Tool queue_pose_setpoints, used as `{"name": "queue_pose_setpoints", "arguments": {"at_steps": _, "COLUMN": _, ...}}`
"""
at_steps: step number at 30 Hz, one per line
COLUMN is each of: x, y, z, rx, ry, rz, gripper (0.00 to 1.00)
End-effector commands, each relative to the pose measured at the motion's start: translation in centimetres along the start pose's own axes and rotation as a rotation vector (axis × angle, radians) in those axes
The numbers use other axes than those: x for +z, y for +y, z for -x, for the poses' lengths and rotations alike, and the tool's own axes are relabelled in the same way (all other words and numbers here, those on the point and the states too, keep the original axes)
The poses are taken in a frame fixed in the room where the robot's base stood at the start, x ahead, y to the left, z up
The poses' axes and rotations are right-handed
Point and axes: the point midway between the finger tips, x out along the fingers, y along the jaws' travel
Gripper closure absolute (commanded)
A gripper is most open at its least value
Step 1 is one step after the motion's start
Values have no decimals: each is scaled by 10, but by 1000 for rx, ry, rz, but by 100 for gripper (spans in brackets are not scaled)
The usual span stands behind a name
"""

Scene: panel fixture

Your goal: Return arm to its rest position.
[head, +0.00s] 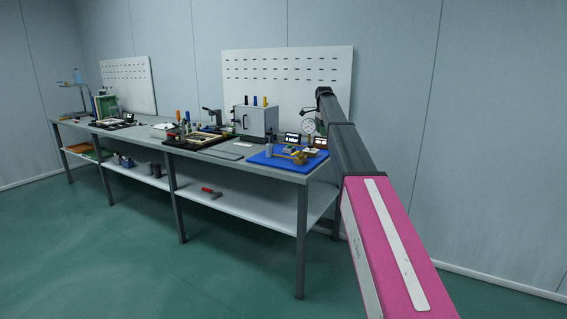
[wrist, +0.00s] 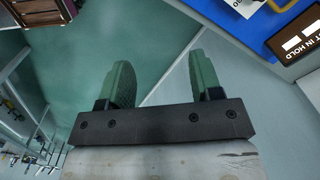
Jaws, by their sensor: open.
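My arm (head: 355,150) reaches from the lower right of the head view toward the right end of the workbench. Its far end is beside the white pegboard, at about the height of the grey box. The fingers of my gripper are too small or hidden to make out in the head view. In the wrist view my gripper (wrist: 157,85) shows two green fingers held apart. Nothing is between them; floor and wall show through the gap.
The workbench (head: 235,158) runs along the wall, with a blue mat (head: 262,160) and small items at its right end. A grey box (head: 256,122) stands behind. A red-handled tool (head: 211,192) lies on the lower shelf. The green floor (head: 120,260) in front is clear.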

Motion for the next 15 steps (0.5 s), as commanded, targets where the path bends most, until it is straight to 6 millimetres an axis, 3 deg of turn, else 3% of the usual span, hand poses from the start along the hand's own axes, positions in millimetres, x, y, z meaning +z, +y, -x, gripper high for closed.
{"name": "queue_pose_setpoints", "arguments": {"at_steps": 2, "x": 0, "y": 0, "z": 0, "rx": 0, "ry": 0, "rz": 0, "gripper": 41}}
{"name": "queue_pose_setpoints", "arguments": {"at_steps": 11, "x": 4, "y": 28, "z": -45, "rx": 1, "ry": 0, "rz": 90, "gripper": 41}}
{"name": "queue_pose_setpoints", "arguments": {"at_steps": 15, "x": 7, "y": 48, "z": -74, "rx": 1, "ry": 0, "rz": 150, "gripper": 41}}
